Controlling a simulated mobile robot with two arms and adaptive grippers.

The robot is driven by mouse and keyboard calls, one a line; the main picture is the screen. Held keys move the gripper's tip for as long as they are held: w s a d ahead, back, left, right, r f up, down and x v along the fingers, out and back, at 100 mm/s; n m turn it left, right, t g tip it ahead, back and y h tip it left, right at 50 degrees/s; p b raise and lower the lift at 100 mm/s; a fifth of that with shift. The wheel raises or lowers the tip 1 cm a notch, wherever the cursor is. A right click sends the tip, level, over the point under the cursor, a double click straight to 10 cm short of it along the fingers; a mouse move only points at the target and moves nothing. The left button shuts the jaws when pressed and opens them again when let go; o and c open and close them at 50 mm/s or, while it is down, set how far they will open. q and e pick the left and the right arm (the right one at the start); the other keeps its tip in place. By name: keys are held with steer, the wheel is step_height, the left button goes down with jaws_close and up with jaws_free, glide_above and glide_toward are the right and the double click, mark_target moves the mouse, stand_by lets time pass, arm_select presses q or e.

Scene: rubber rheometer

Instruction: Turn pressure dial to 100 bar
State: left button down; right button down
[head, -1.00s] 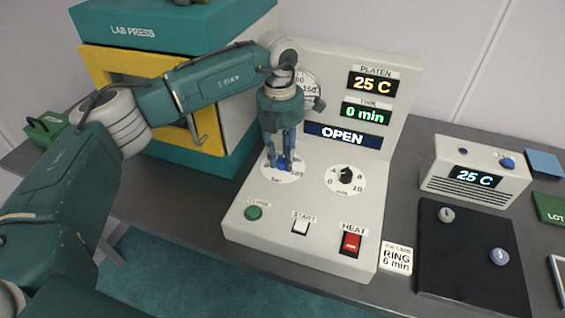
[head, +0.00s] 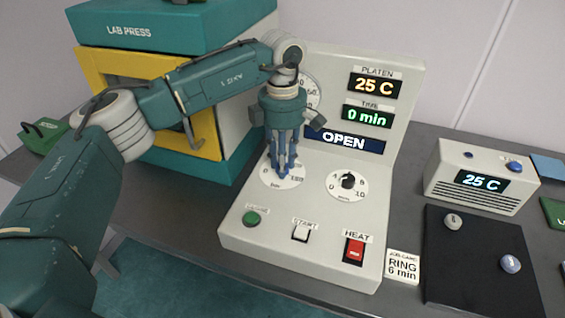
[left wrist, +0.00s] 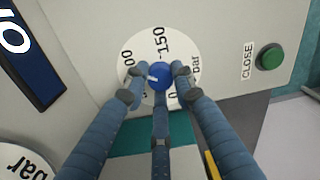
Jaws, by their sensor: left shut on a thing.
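The pressure dial is a white round scale (head: 292,183) marked in bar on the sloping control panel, with a blue knob (left wrist: 161,76) at its centre. My left gripper (head: 283,172) points down at it, its fingers shut around the knob. In the left wrist view the fingers (left wrist: 158,85) surround the knob. A white mark on the knob faces roughly left there. The 150 and 0 labels show; another number ending in 00 is partly covered. In the head view the fingers hide the knob. My right gripper is out of view.
Beside it is the minutes dial (head: 348,183) with a black knob. Below are the green CLOSE button (head: 251,219), START switch (head: 301,232) and red HEAT switch (head: 355,249). The display (head: 344,140) reads OPEN. A pressure gauge (head: 312,88) is partly hidden behind my arm.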

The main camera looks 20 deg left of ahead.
arm_select(q)
steer(key=shift+r, duration=0.1)
steer(key=shift+a, duration=0.1)
stand_by(0.3)
steer(key=c, duration=1.4)
jaws_free()
steer(key=shift+c, duration=0.2)
step_height(320, 180, up, 12)
steer(key=shift+w, duration=0.2)
